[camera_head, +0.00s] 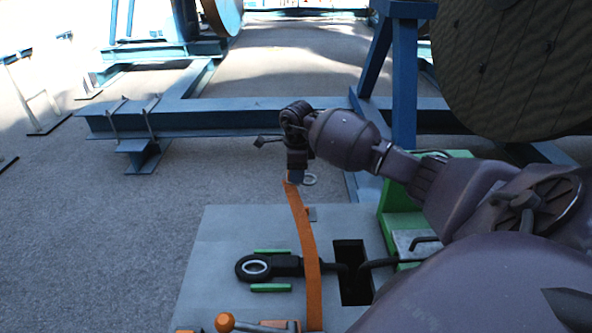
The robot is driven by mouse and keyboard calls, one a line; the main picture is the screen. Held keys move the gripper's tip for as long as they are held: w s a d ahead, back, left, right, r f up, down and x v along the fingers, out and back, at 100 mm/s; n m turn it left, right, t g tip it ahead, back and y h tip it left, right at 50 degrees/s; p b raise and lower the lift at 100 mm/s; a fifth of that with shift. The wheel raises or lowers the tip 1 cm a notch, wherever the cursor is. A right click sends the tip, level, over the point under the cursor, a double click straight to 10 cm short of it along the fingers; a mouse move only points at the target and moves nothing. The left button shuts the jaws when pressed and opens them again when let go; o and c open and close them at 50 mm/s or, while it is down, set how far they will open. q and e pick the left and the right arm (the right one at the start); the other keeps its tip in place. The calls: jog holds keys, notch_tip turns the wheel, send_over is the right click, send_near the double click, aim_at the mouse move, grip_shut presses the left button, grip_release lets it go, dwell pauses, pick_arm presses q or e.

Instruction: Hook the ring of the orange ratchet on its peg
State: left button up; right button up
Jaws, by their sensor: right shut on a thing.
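My right gripper (296,172) reaches in from the right and points down, shut on the upper end of the orange strap (305,235). A small pale metal ring (310,180) shows beside the fingertips at the strap's top end. The strap runs down from the gripper, above the grey plate, to the orange ratchet (280,326) at the bottom edge, which is partly cut off. An orange knob (225,322) stands at its left. I cannot clearly make out the peg. My left gripper is not in view.
On the grey plate (215,240) a black ring-ended tool (252,268) lies between green guides (271,288), left of a dark slot (351,262). A blue steel frame (230,118) and a large cable reel (515,65) stand behind. My right arm covers the lower right.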

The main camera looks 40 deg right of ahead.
jog(key=shift+w+f, duration=0.15)
jog(key=shift+f, duration=0.2)
jog(key=shift+f+b, duration=0.35)
jog(key=shift+f, duration=0.15)
jog(key=shift+f+b, duration=0.4)
jog(key=shift+f, duration=0.4)
jog(key=shift+f+b, duration=1.15)
jog(key=shift+f, duration=1.55)
jog(key=shift+r, duration=0.1)
